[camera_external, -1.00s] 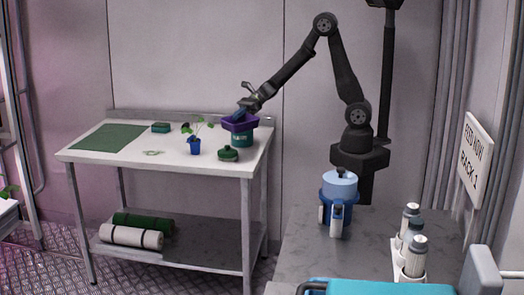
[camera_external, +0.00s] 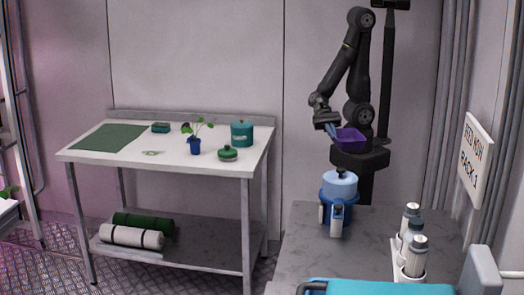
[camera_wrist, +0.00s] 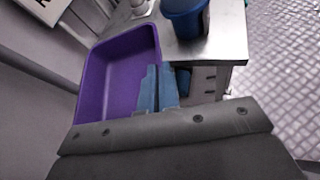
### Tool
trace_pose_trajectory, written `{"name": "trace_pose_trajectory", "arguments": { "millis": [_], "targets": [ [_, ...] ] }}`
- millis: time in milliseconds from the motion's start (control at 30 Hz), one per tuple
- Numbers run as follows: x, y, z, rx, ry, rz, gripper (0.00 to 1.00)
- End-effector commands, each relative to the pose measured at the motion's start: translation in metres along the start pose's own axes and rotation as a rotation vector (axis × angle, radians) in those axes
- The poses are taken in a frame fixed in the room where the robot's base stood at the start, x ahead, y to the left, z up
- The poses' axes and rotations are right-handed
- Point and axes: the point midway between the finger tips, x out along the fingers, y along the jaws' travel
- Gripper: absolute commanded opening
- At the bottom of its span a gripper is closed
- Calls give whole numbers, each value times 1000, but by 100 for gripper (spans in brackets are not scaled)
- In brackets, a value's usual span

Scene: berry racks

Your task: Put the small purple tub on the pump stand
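The small purple tub (camera_external: 350,140) hangs in the air beside my arm's base, above and behind the grey counter. My gripper (camera_external: 331,130) has its blue fingers shut on the tub's near wall. In the wrist view the tub (camera_wrist: 108,78) looks empty and lies left of the fingers (camera_wrist: 158,92), which are close together at its rim. No label marks the pump stand; the blue round holder (camera_external: 338,207) with a light blue drum on the counter may be it. The holder's blue side (camera_wrist: 184,18) shows at the top of the wrist view.
White bottles (camera_external: 414,258) stand at the counter's right, near a sign (camera_external: 475,157). The counter (camera_external: 300,240) is bare left of the holder.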

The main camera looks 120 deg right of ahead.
Motion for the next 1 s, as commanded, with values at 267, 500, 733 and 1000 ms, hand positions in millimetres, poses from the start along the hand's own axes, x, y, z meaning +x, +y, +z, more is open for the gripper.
{"name": "trace_pose_trajectory", "arguments": {
  "millis": [267,500,733,1000],
  "targets": [
    [9,24,-12,-18,6,57,0],
    [16,22,-28,-17,8,55,0],
    [26,18,-55,-13,8,56,0],
    [40,14,-87,-13,8,56,0]
  ]
}}
